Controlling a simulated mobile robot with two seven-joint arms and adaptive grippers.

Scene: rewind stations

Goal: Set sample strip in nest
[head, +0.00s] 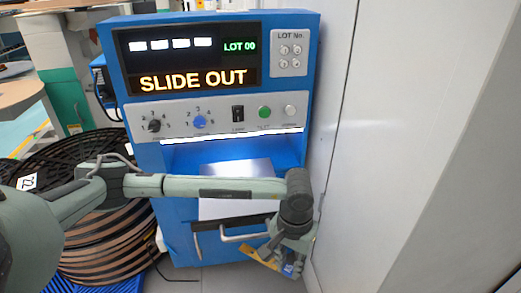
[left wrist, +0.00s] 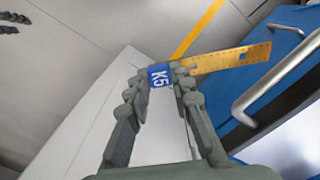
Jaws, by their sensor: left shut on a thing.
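The sample strip is a flat yellow-gold strip (left wrist: 225,59) with a square hole near its far end and a blue tag (left wrist: 160,75) marked K5. My left gripper (left wrist: 161,70) is shut on the blue tag end, and the strip sticks out to the right in the left wrist view. In the head view my left gripper (head: 283,262) hangs low at the front right of the blue machine (head: 185,240), with the strip (head: 262,260) partly showing beside it. No nest can be clearly made out. My right gripper is out of view.
The machine's display (head: 193,80) reads SLIDE OUT and LOT 00. A pale plate (head: 236,172) lies in the lit bay, partly behind my arm. Black reels (head: 95,150) stand left; a white wall is right.

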